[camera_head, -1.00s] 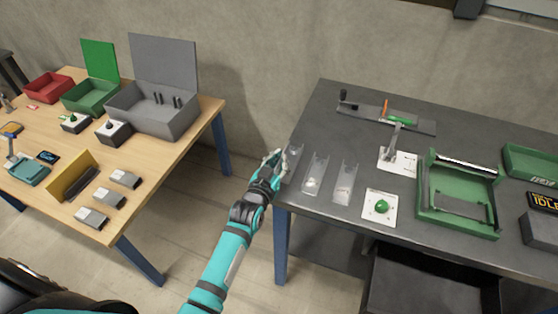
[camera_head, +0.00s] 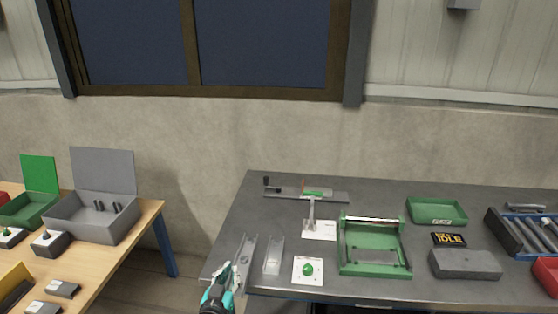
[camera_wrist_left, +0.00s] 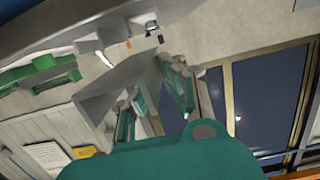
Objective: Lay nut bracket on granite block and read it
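The granite block is probably the plain grey slab (camera_head: 465,264) at the right front of the dark bench. Three narrow open channels lie at the bench's left front. The middle one (camera_head: 243,262) and the right one (camera_head: 273,256) show clearly; the left one is mostly behind my left gripper (camera_head: 227,273). Small pieces in the channels are too small for me to tell which is the nut bracket. My left gripper is at the bench's left front corner by the left channel. My right gripper is out of view.
A green frame fixture (camera_head: 374,262), a white plate with a green button (camera_head: 308,269) and a lever stand (camera_head: 312,220) stand between channels and slab. A display reading IDLE (camera_head: 449,240) and a green tray (camera_head: 436,212) are behind the slab. A wooden table (camera_head: 138,232) stands left.

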